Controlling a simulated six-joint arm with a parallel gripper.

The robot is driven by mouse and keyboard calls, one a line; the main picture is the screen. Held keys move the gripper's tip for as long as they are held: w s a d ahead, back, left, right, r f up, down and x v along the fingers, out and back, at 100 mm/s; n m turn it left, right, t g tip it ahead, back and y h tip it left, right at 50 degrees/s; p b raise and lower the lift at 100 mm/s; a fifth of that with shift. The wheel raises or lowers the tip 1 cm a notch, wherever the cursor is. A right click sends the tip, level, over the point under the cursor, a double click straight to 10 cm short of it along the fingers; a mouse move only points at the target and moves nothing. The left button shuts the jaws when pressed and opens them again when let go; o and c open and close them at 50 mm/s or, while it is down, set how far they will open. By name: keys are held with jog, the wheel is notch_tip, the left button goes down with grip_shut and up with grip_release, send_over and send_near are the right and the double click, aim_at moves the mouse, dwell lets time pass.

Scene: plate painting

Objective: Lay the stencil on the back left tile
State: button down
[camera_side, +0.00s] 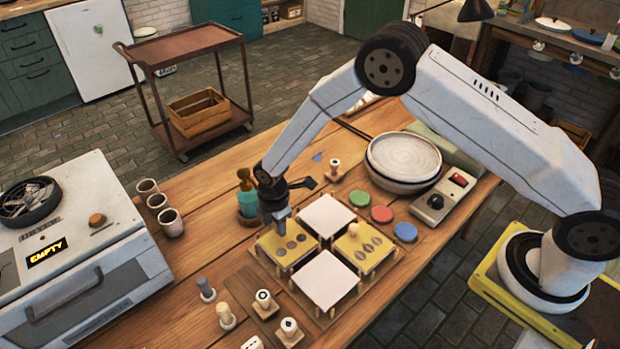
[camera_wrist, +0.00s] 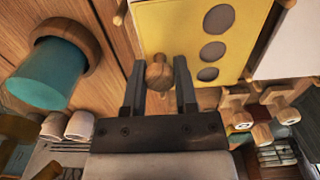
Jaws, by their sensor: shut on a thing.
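A yellow stencil with a row of round holes (camera_side: 284,256) lies level at the left of the four-place tile group in the side view. It also shows in the wrist view (camera_wrist: 178,28). My gripper (camera_wrist: 158,82) is shut on this stencil's wooden knob (camera_wrist: 158,72), at the stencil's edge. In the side view my gripper (camera_side: 281,220) points down at that stencil. A second yellow stencil with leaf-shaped holes (camera_side: 372,260) lies at the right place, its knob free. White tiles (camera_side: 326,215) (camera_side: 325,280) show bare at the far and near places. Whatever lies under the stencils is hidden.
A teal bottle (camera_side: 247,202) stands close behind my gripper. Several stamps with wooden handles (camera_side: 263,300) stand at the front left. Coloured discs (camera_side: 381,214), stacked bowls (camera_side: 403,160) and a control box (camera_side: 443,198) lie to the right. A kiln (camera_side: 70,260) is at the left.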

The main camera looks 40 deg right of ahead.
jog(key=shift+f, duration=0.1)
jog(key=shift+c, duration=2)
grip_release()
notch_tip(320, 180, up, 12)
